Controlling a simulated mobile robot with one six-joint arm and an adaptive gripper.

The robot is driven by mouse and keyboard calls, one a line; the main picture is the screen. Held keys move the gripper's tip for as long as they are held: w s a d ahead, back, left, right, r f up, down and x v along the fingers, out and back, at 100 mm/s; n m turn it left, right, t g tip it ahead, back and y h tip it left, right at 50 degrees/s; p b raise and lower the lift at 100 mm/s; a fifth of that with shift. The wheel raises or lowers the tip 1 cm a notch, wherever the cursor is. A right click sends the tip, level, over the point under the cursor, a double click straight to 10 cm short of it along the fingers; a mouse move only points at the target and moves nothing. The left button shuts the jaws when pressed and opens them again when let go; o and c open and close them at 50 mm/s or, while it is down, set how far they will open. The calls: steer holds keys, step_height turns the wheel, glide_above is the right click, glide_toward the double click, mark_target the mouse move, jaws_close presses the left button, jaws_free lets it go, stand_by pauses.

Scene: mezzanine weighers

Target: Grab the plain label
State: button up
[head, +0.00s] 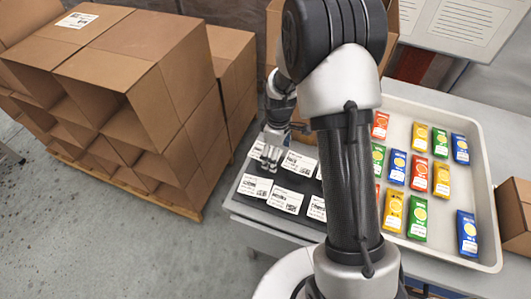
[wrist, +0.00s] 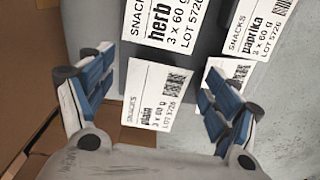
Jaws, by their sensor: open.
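The plain label (wrist: 148,108) is a small white card with black print, reading "plain", "3 x 60 g" and "LOT 5726". In the wrist view it lies between my open fingers, apart from both, and its lower part reaches past the grey surface's edge. My gripper (wrist: 155,98) is open and empty, pointing down over it. In the head view my gripper (head: 271,155) is above the far left corner of the dark mat (head: 243,200). The herb label (wrist: 160,35) and the paprika label (wrist: 248,45) lie just beyond the plain one.
Other white labels (head: 285,200) lie in rows on the mat. A pale tray (head: 485,205) of coloured packets stands to the right, behind my arm. Stacked brown cartons (head: 130,90) rise to the left, with a floor gap between. Another carton (head: 515,215) is at far right.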

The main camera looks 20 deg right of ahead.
steer(key=c, duration=0.7)
steer(key=shift+c, duration=0.2)
steer(key=shift+r, duration=0.15)
